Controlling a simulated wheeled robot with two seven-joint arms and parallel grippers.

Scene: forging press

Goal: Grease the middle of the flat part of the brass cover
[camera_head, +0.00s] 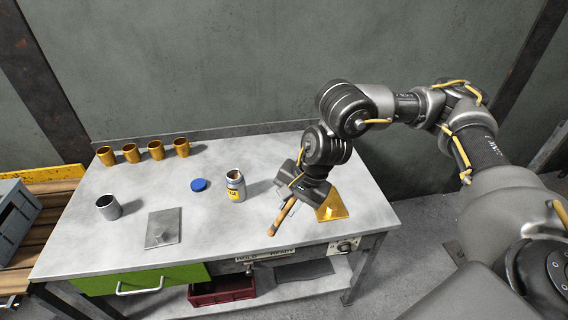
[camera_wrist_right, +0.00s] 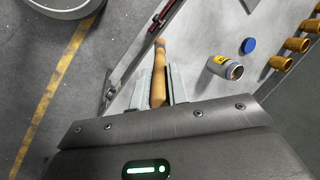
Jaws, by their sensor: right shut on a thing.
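The brass cover (camera_head: 334,208) lies on the table near its right front, a gold plate with a raised part. My right gripper hides part of its left side. My right gripper (camera_head: 295,200) is shut on a wooden handle (camera_head: 281,219), held tilted just left of the cover. In the right wrist view the handle (camera_wrist_right: 160,75) sits between the two fingers (camera_wrist_right: 161,88); I cannot make out any bristles. An open jar (camera_head: 235,186) with a yellow label stands left of the gripper; it also shows in the right wrist view (camera_wrist_right: 221,68). My left gripper is out of view.
A blue lid (camera_head: 199,185) lies left of the jar. A grey metal plate (camera_head: 163,229) and a grey cup (camera_head: 108,207) are farther left. Several brass cups (camera_head: 130,152) stand along the back of the table (camera_head: 240,150). Its middle is mostly clear.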

